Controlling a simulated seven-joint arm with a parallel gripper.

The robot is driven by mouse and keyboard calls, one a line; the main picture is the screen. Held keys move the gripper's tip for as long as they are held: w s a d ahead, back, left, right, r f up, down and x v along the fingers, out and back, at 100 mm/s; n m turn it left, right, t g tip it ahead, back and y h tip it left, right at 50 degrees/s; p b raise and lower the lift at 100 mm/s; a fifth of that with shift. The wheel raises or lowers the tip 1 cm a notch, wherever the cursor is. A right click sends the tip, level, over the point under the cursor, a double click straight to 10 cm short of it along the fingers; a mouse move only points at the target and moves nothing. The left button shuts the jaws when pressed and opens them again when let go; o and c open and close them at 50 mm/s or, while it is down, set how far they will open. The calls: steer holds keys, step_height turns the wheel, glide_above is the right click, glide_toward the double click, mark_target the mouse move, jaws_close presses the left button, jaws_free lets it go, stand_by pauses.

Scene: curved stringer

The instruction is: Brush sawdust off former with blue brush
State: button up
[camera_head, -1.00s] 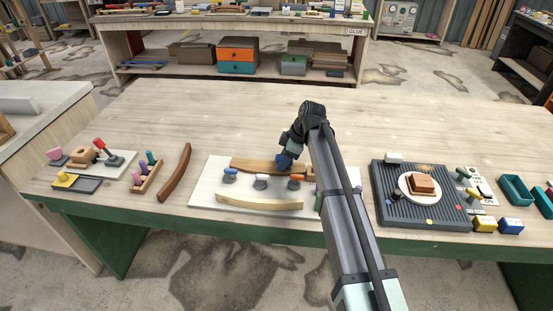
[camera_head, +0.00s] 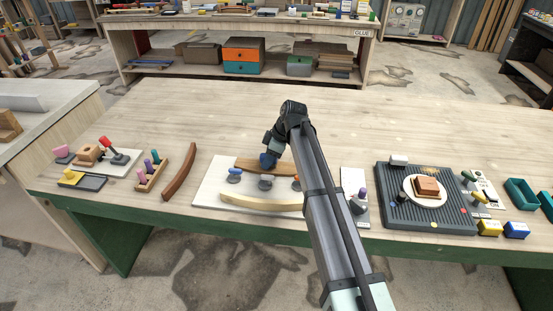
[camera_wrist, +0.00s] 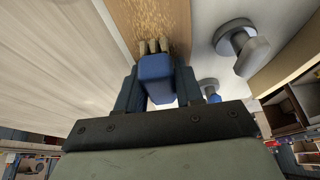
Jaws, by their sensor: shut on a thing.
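The former (camera_head: 246,163) is a brown curved wooden piece at the back of a white board (camera_head: 207,190). In the wrist view, the former (camera_wrist: 172,18) has pale, speckled sawdust on its top. My gripper (camera_head: 268,158) is over the former, left of its middle. In the wrist view, my gripper (camera_wrist: 158,90) is shut on the blue brush (camera_wrist: 155,70). The brush's tan bristles (camera_wrist: 152,46) point at the former and appear at its surface; I cannot tell whether they touch. My arm hides the former's right end in the head view.
Clamps with blue (camera_head: 234,174), grey (camera_head: 265,183) and orange (camera_head: 296,179) parts stand just in front of the former. A pale curved strip (camera_head: 255,202) lies at the board's front. A dark red-brown curved piece (camera_head: 180,172) lies left. The table behind is clear.

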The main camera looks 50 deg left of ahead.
mark_target(254, 164)
steer(key=s+a, duration=0.2)
steer(key=a, duration=0.1)
steer(key=shift+s+f, duration=0.1)
steer(key=shift+s, duration=0.3)
steer(key=shift+s+a+r, duration=0.3)
steer(key=shift+s+a, duration=0.35)
steer(key=shift+s, duration=0.05)
step_height(254, 164, up, 8)
steer(key=shift+w+d+f, duration=0.1)
